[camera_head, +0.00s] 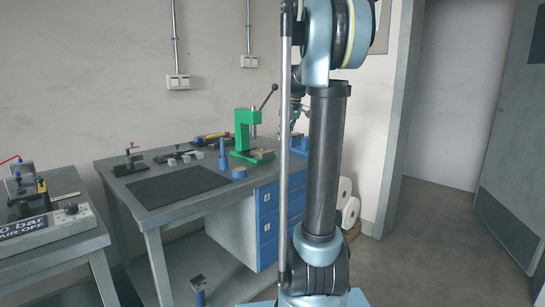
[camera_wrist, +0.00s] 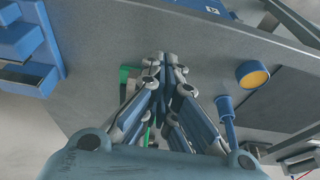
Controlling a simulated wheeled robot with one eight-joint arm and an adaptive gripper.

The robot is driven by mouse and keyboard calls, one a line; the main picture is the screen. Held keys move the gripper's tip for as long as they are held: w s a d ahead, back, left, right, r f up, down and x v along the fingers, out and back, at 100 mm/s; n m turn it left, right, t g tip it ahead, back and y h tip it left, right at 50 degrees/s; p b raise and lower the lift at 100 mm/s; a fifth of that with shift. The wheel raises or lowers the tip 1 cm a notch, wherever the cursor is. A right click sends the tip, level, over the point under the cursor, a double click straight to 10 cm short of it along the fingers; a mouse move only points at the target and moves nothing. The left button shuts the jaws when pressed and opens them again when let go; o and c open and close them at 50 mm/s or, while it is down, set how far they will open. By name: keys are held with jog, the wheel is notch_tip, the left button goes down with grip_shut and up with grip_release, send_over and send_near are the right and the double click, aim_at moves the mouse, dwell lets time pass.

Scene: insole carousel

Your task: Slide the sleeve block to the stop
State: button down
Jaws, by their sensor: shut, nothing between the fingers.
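My gripper (camera_wrist: 165,62) is shut and empty in the wrist view, its fingertips together above the grey workbench. In the head view it is mostly hidden behind my own arm, near the green press. I cannot tell for sure which thing is the sleeve block. Small grey blocks (camera_head: 185,157) sit in a row on the workbench (camera_head: 150,196), behind the black mat, too small to make out a sleeve or a stop. They do not show clearly in the wrist view.
A green lever press (camera_head: 243,130) stands on the bench, with a blue post (camera_head: 223,158) and a blue, yellow-topped round piece (camera_head: 239,172) close by. The black mat (camera_head: 180,186) is bare. A second bench (camera_head: 60,245) with a pressure device stands at left. Open floor lies at right.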

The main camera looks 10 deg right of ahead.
aim_at(268, 152)
jog(key=x, duration=1)
jog(key=shift+w, duration=0.3)
jog(key=shift+w+a, duration=0.65)
jog(key=shift+w, duration=0.25)
jog(key=shift+w+a, duration=0.5)
jog(key=shift+w, duration=0.15)
jog(key=shift+w+r, duration=0.1)
jog(key=shift+w+a, duration=1)
jog(key=shift+w, duration=0.3)
